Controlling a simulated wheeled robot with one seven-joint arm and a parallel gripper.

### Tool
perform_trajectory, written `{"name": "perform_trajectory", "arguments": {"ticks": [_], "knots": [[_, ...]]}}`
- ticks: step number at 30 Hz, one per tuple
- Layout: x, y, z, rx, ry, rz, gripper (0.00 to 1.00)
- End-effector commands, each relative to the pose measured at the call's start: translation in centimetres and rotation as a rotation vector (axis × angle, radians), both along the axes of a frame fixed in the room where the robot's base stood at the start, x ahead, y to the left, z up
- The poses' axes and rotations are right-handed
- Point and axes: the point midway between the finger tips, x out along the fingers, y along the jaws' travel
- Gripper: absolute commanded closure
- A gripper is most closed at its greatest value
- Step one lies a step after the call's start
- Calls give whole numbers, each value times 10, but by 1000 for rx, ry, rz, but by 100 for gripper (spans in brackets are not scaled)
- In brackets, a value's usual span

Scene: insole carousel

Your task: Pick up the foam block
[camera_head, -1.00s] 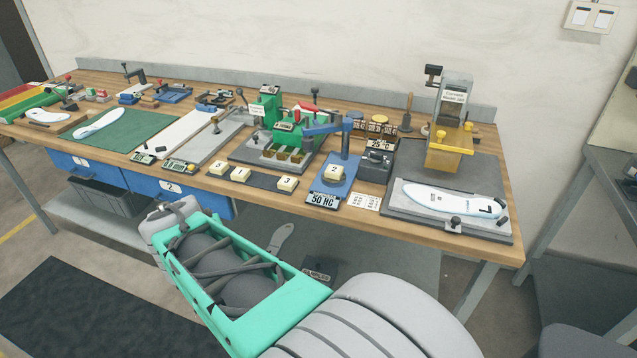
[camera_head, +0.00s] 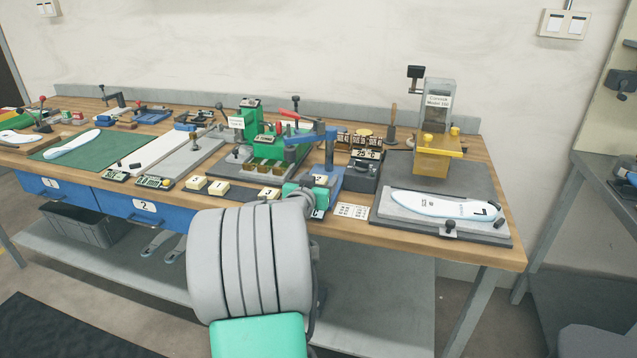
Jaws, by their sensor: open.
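Three cream foam blocks, each with a dark numeral, sit in a row near the bench's front edge: the left one (camera_head: 195,183), the middle one (camera_head: 218,188) and the right one (camera_head: 268,194). A gap lies between the middle and right blocks. Another cream block (camera_head: 321,180) sits on the blue hardness tester (camera_head: 330,186), partly behind my arm. The task does not say which block is meant. My arm's grey sleeve and green links reach toward the bench in front of the tester. My gripper does not show; my own arm probably hides it.
A white insole (camera_head: 445,205) lies on a grey plate (camera_head: 388,214) at right, below a yellow press (camera_head: 436,155). A green fixture (camera_head: 262,150) stands behind the blocks. Blue drawers (camera_head: 150,211) are under the bench top (camera_head: 515,247). The lower shelf (camera_head: 390,280) is mostly bare at right.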

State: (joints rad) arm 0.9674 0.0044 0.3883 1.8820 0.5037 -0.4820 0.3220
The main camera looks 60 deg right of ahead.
Motion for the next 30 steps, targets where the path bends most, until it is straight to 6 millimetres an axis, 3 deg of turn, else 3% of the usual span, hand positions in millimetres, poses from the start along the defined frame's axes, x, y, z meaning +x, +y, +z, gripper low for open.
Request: {"name": "perform_trajectory", "arguments": {"ticks": [4,27,30], "knots": [[0,1,0,0,0,0,34],[0,1,0,1,1,0,97],[0,1,0,0,1,0,100]]}}
